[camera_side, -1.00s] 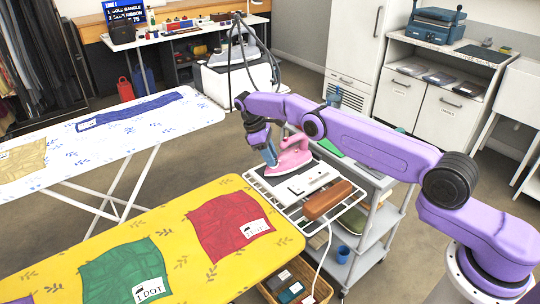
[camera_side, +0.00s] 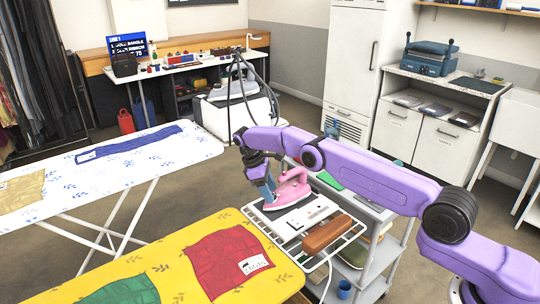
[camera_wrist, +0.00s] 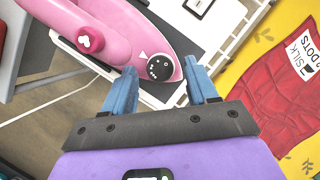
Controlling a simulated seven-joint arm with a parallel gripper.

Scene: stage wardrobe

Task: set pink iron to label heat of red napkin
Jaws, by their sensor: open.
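The pink iron (camera_side: 290,188) rests on a dark pad on the white wire rack. In the wrist view the iron (camera_wrist: 80,22) fills the upper left, with a round black dial (camera_wrist: 159,67) marked with white dots. I cannot tell which setting it points to. My gripper (camera_wrist: 160,75) is open, its blue fingers on either side of the dial; I cannot tell if they touch it. In the side view my gripper (camera_side: 268,196) is at the iron's left end. The red napkin (camera_side: 228,262) lies flat on the yellow board. Its white label (camera_wrist: 299,56) reads "SILK" and "2 DOTS".
The yellow ironing board (camera_side: 175,258) also holds a green napkin (camera_side: 122,291). A brown block (camera_side: 326,233) and a white strip (camera_side: 306,215) lie on the wire rack (camera_side: 290,243) beside the iron. A white cord hangs from the rack.

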